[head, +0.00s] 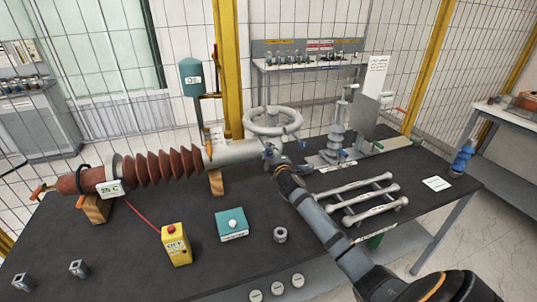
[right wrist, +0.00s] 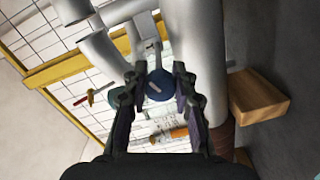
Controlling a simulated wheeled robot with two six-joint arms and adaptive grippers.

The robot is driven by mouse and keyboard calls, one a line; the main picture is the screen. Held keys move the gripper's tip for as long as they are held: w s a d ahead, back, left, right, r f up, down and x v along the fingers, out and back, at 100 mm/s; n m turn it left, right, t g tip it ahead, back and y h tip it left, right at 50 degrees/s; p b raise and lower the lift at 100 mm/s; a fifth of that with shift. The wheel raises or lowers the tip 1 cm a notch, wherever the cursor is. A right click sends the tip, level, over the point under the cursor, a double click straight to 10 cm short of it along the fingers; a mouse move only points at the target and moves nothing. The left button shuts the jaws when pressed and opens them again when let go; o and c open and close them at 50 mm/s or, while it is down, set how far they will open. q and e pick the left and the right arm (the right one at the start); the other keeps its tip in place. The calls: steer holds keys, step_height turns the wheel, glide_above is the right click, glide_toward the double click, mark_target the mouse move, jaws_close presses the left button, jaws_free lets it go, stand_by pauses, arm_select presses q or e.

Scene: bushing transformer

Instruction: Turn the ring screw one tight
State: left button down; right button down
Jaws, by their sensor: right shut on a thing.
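My right gripper (head: 275,160) is at the right end of the grey metal tube of the bushing (head: 232,152), under the large grey ring (head: 272,122). In the right wrist view, its fingers (right wrist: 159,84) are closed about a small round dark blue part (right wrist: 160,85) beside the tube (right wrist: 205,60). This appears to be the ring screw; its thread and how deep it sits are hidden. My left gripper is not in view.
The bushing's brown ribbed part (head: 165,168) rests on wooden blocks (head: 96,208) on the dark table (head: 130,250). A yellow box (head: 177,245), a teal box (head: 231,224) and a small grey nut (head: 280,235) stand in front. A metal rack (head: 368,199) lies right of my arm.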

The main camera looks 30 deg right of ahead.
steer(key=m, duration=0.1)
steer(key=m+b, duration=0.1)
steer(key=m, duration=0.3)
steer(key=shift+f+y+b, duration=0.25)
steer(key=shift+y+b, duration=0.05)
steer(key=shift+b, duration=0.1)
steer(key=m+b, duration=0.2)
steer(key=m, duration=0.3)
steer(key=shift+m, duration=0.3)
steer(key=m+b, duration=0.2)
steer(key=m, duration=0.3)
steer(key=shift+f+y+b, duration=0.1)
steer(key=shift+y+b, duration=0.2)
steer(key=shift+b, duration=0.05)
steer(key=m+b, duration=0.2)
steer(key=m, duration=0.2)
steer(key=shift+m+t, duration=0.3)
steer(key=shift+m, duration=0.1)
steer(key=c, duration=1.4)
jaws_free()
steer(key=o, duration=0.4)
steer(key=shift+r, duration=0.25)
steer(key=shift+c, duration=0.2)
steer(key=shift+a, duration=0.1)
